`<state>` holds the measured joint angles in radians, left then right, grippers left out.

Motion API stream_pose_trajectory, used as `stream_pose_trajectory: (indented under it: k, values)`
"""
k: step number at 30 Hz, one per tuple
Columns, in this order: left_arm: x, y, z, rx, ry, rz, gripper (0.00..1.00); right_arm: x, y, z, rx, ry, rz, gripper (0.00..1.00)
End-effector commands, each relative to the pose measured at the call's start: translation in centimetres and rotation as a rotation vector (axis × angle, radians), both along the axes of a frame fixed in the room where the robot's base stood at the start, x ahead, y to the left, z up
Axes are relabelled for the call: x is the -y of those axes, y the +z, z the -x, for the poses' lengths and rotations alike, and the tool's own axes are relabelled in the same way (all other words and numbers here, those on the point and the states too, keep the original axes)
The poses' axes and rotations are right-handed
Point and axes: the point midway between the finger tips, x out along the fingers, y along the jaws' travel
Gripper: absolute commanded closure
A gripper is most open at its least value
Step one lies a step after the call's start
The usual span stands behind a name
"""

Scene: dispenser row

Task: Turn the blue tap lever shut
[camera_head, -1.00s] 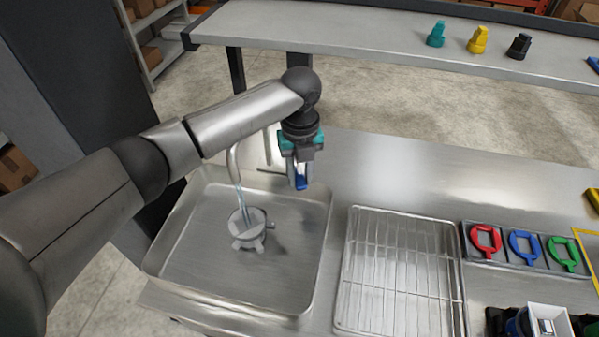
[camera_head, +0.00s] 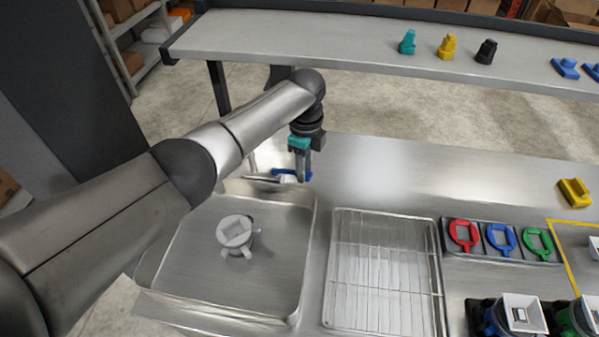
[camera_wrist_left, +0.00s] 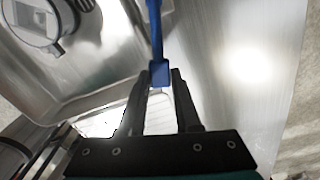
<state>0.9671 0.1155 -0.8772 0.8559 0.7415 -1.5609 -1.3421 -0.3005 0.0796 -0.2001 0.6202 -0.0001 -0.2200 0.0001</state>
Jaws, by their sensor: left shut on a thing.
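The blue tap lever (camera_head: 284,172) lies level behind the sink basin (camera_head: 195,285), pointing right from the tap. My left gripper (camera_head: 304,177) points down at the lever's free end and is shut on it. In the left wrist view the lever (camera_wrist_left: 155,35) runs up from between the two dark fingertips (camera_wrist_left: 160,78). The tap spout (camera_head: 250,165) is partly hidden behind my left arm. I see no water stream below it. A grey funnel-like part (camera_head: 234,232) stands in the basin. My right gripper is not in view.
A wire rack tray (camera_head: 385,330) lies right of the basin. Beyond it are red, blue and green ring-handled pieces (camera_head: 500,237) in a dark holder. A yellow block (camera_head: 574,192) lies at the right. The steel counter (camera_head: 400,170) behind the rack is clear.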

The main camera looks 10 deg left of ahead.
Motion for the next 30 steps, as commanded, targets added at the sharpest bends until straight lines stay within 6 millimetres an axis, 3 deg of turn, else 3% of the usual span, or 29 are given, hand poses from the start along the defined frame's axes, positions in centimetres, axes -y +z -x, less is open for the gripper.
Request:
stream_pose_trajectory:
  k: [10, 28, 29, 30]
  values:
    - [0.3, 0.0, -1.4, 0.003, 0.159, 0.001, 1.0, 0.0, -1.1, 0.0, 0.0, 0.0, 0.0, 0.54]
    - [0.3, 0.1, -1.6, 0.003, 0.191, 0.0, 1.0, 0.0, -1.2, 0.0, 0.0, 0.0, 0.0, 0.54]
    - [0.3, 0.1, -1.6, 0.003, 0.191, 0.0, 0.65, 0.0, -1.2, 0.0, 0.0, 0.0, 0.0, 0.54]
    - [0.3, 0.1, -1.6, 0.003, 0.19, 0.0, 0.6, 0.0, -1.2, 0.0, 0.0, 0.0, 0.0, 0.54]
